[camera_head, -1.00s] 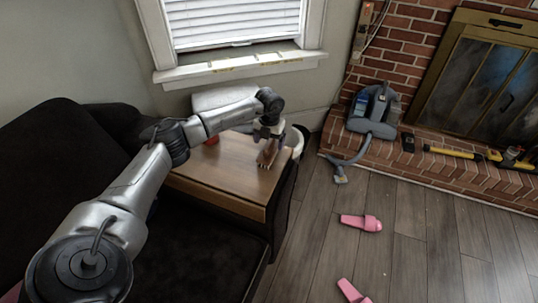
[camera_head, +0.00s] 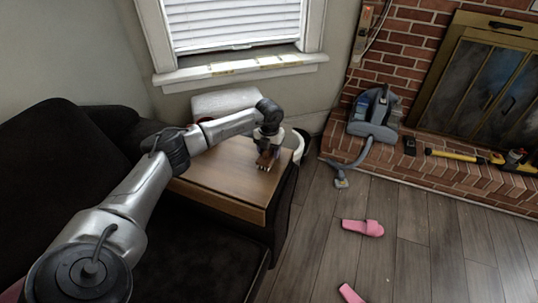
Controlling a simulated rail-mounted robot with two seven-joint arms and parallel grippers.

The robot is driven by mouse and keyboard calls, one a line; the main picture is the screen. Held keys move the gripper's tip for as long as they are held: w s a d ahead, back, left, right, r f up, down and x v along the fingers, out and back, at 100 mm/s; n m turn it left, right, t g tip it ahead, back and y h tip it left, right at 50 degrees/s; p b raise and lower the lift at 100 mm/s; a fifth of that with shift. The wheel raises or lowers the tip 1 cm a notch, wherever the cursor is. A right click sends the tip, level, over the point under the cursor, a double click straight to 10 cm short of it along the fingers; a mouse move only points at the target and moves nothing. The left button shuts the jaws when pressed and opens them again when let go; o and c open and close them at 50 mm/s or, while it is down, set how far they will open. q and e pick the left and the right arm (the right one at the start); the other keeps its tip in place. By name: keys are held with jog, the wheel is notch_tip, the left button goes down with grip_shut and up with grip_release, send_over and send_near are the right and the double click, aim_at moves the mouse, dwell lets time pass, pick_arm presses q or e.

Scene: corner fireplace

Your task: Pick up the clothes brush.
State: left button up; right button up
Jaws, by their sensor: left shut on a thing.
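The clothes brush (camera_head: 264,161) is a small brown thing with pale bristles at the right part of the wooden side table (camera_head: 215,172). My left gripper (camera_head: 267,150) is above it, pointing down, and is shut on it. The brush is at or just above the tabletop; I cannot tell whether it still touches. My arm hides part of the table behind. My right gripper is not in view.
A dark sofa (camera_head: 62,150) stands left of the table. A grey vacuum cleaner (camera_head: 374,115) and a yellow-handled tool (camera_head: 455,154) lie on the brick hearth. Pink slippers (camera_head: 363,227) lie on the open wooden floor. A window is behind.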

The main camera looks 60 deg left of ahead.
pick_arm(q)
jog(key=shift+c, duration=0.9)
jog(key=shift+r+p, duration=0.35)
jog(key=shift+r, duration=0.15)
notch_tip(320, 180, up, 4)
jog(key=shift+f+p, duration=0.1)
jog(key=shift+p, duration=1.1)
jog(key=w+d+r+p, duration=0.2)
jog(key=d+r+p, duration=0.3)
jog(key=d, duration=0.6)
jog(key=shift+d+r, duration=0.25)
jog(key=shift+r, duration=0.35)
